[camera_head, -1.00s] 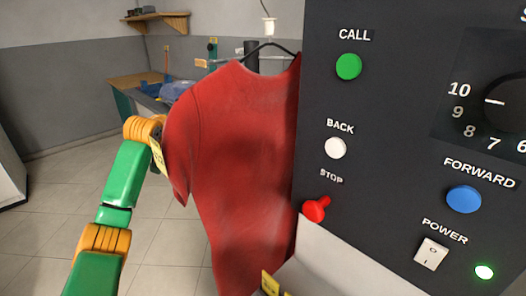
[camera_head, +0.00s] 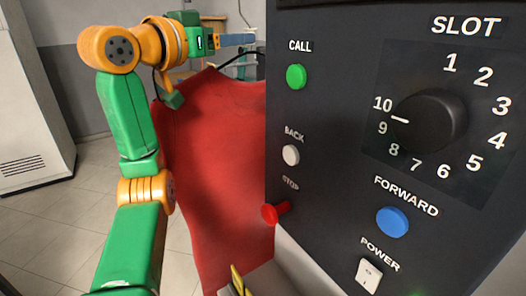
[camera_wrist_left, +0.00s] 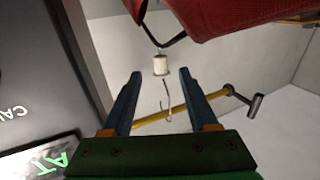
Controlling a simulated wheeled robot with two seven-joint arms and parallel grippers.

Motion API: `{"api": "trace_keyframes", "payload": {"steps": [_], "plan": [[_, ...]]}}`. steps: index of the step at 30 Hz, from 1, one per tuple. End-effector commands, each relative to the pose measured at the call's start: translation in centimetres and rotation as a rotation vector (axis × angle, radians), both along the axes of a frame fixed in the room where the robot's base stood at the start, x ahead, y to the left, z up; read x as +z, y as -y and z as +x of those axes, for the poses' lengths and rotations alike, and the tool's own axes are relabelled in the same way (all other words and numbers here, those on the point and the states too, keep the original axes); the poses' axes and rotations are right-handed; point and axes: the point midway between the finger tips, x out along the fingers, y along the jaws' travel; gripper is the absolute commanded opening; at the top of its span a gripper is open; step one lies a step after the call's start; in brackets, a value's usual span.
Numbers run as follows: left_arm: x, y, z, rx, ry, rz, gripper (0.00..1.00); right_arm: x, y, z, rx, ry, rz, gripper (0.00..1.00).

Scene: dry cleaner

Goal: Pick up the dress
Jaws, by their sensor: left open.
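The red dress (camera_head: 215,160) hangs from a black hanger (camera_head: 238,60) beside the dark control panel. In the left wrist view part of the dress (camera_wrist_left: 235,14) shows at the top, with the hanger (camera_wrist_left: 173,42) below it. My left gripper (camera_head: 236,41) is raised near the hanger, with its blue fingers toward the panel side. In the left wrist view the left gripper (camera_wrist_left: 156,84) is open and empty. A white cylinder (camera_wrist_left: 161,65) and a thin hook (camera_wrist_left: 167,98) appear between or just beyond the fingers.
The control panel (camera_head: 330,120) with buttons and a slot dial (camera_head: 430,121) fills the right side, close to the dress. A white cabinet (camera_head: 28,110) stands at the left. Tiled floor (camera_head: 60,225) lies open between them.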

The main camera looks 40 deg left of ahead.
Motion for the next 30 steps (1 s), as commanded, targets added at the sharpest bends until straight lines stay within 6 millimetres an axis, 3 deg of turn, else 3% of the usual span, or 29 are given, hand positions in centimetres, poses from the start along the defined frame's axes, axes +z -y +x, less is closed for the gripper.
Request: {"api": "trace_keyframes", "payload": {"steps": [3,6,12,13,19,30], "plan": [[0.3,-0.1,2.5,-0.003,-0.006,-0.002,0.59,1.4,-1.1,-0.3,-0.002,-0.005,0.017,0.0],[0.2,-0.2,3.7,-0.002,-0.004,0.0,0.59,1.6,-1.5,-0.3,-0.003,-0.005,0.024,0.0],[0.0,-0.3,3.8,-0.001,-0.002,0.001,0.59,1.5,-1.1,-0.2,-0.001,-0.004,0.018,0.0],[0.0,-0.3,3.8,-0.001,-0.002,0.001,0.57,1.5,-1.1,-0.2,-0.001,-0.004,0.017,0.0],[0.0,-0.3,3.8,-0.001,-0.002,0.001,0.03,1.5,-0.9,-0.2,-0.002,-0.003,0.015,0.0],[0.0,-0.3,3.8,-0.001,-0.003,0.001,0.0,1.5,-0.6,-0.2,-0.002,-0.002,0.01,0.0]]}}
